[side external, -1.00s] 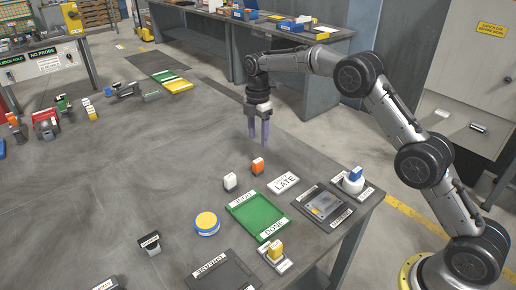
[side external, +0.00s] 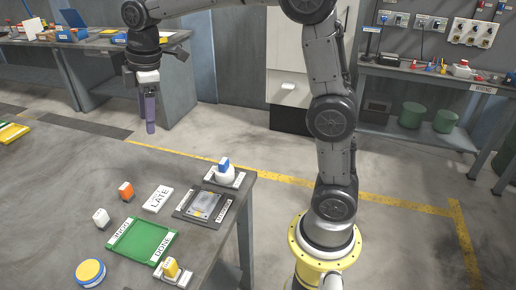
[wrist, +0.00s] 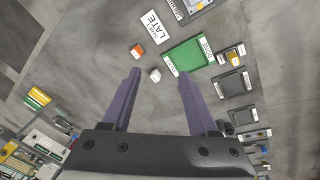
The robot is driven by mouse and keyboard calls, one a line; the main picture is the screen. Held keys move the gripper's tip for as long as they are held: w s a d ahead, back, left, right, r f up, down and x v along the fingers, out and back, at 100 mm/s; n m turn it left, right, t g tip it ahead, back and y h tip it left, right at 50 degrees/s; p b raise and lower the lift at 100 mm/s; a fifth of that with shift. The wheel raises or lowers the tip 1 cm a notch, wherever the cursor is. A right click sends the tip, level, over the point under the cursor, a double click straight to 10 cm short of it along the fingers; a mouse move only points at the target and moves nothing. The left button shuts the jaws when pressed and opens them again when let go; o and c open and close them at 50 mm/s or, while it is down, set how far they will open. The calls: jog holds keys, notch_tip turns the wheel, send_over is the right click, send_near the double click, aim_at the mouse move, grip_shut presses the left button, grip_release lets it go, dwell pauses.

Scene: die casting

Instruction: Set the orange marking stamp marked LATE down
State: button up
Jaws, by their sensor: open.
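The orange marking stamp (side external: 126,190) stands on the grey table, just left of the white LATE plate (side external: 158,198) and apart from it. It also shows in the wrist view (wrist: 137,50), where the LATE plate (wrist: 155,27) lies beyond it. I cannot read any marking on the stamp itself. My gripper (side external: 148,128) is open and empty, well above the table, with its fingers pointing down. In the wrist view, nothing is between its two purple fingers (wrist: 160,74) at the tips; the stamp is beyond them.
A small white stamp (side external: 101,217) stands near the orange one.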

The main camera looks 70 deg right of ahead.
jog(key=s+f+m+t, duration=0.1)
jog(key=s+m, duration=0.4)
jog(key=s, duration=0.8)
jog(key=s+f+m+t, duration=0.2)
jog(key=s+m, duration=0.3)
jog(key=s, duration=0.8)
jog(key=shift+f, duration=0.3)
